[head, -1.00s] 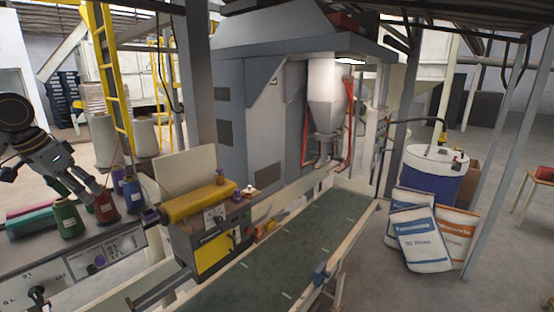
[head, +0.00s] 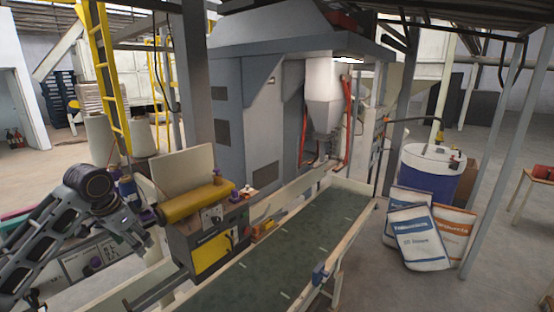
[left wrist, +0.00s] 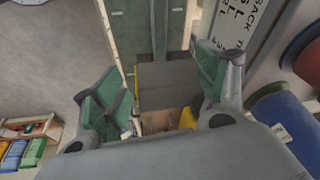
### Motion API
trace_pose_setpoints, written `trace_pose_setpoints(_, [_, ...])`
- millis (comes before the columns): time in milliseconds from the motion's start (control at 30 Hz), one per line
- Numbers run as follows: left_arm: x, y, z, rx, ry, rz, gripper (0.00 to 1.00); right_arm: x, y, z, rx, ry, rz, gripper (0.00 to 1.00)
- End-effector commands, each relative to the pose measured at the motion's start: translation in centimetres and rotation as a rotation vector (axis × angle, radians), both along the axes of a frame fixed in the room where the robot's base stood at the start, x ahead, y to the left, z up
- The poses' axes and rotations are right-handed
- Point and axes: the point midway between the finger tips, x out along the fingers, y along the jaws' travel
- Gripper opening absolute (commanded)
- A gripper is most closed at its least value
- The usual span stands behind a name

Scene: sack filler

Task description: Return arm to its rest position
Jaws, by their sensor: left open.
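My left arm comes in from the left in the head view. Its gripper (head: 138,240) is tilted downward over the front of the control panel (head: 95,262), left of the yellow-topped machine. In the left wrist view the two green-padded fingers (left wrist: 160,85) stand wide apart with nothing held between them. My right gripper is not in view.
A sewing-type machine with a yellow roll (head: 195,203) stands beside the green conveyor belt (head: 270,255). Filled sacks (head: 417,238) and a blue drum (head: 430,180) stand at the right. In the left wrist view a red spool (left wrist: 302,50) and blue spool (left wrist: 285,120) are close by at the right.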

Motion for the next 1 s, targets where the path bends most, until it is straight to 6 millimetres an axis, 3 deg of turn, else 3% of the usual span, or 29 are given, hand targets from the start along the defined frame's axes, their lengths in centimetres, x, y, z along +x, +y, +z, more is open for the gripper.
trace_pose_setpoints(100, [-0.4, -2.0, -3.1, 0.005, 0.009, -0.020, 0.73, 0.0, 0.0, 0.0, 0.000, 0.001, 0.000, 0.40])
trace_pose_setpoints(500, [-3.1, -7.7, -11.5, 0.005, 0.015, -0.060, 0.73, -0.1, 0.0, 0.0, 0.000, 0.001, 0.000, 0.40])
trace_pose_setpoints(1000, [-8.6, -13.8, -19.1, -0.026, 0.003, -0.060, 0.73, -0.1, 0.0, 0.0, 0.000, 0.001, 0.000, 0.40])
